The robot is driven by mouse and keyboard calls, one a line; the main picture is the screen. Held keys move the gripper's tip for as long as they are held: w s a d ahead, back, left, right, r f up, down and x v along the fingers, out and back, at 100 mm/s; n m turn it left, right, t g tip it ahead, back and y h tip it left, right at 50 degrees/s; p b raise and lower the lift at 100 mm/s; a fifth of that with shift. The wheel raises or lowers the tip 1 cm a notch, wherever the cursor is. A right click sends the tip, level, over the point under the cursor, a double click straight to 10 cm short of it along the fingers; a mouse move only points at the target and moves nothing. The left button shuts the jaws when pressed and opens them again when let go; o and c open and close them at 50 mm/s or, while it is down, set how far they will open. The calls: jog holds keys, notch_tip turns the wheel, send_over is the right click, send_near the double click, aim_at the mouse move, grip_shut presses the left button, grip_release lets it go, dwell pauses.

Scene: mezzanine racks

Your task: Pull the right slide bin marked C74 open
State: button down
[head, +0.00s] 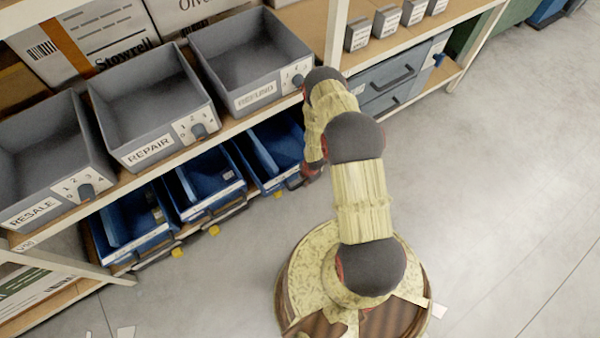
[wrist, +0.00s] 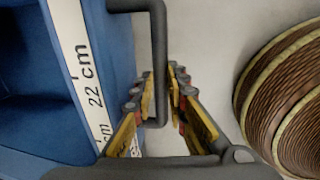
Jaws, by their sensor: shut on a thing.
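The right blue slide bin (head: 264,160) is on the low level of the rack, last in a row of blue bins. My gripper (head: 311,172) is at its front right, partly hidden by my arm. In the wrist view, the bin's blue front (wrist: 100,20) carries a white strip reading "22 cm". A dark grey bar handle (wrist: 158,35) stands out from the bin. My gripper (wrist: 164,80) has its yellow-padded fingers on both sides of this bar and is shut on it. No C74 marking is readable.
Two more blue bins (head: 205,187) (head: 128,222) stand to the left. Grey bins marked REFUND (head: 235,80), REPAIR (head: 135,125) and RESALE (head: 30,180) are above. Grey drawers (head: 385,75) are to the right. The floor (head: 500,180) right of my base is clear.

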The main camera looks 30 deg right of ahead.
jog(key=s+p, duration=0.1)
jog(key=s, duration=2)
jog(key=shift+d+p, duration=0.3)
jog(key=shift+p, duration=0.1)
jog(key=c, duration=2.1)
grip_release()
jog(key=shift+o, duration=0.2)
notch_tip(320, 180, up, 12)
jog(key=s, duration=0.2)
jog(key=shift+d+f, duration=0.1)
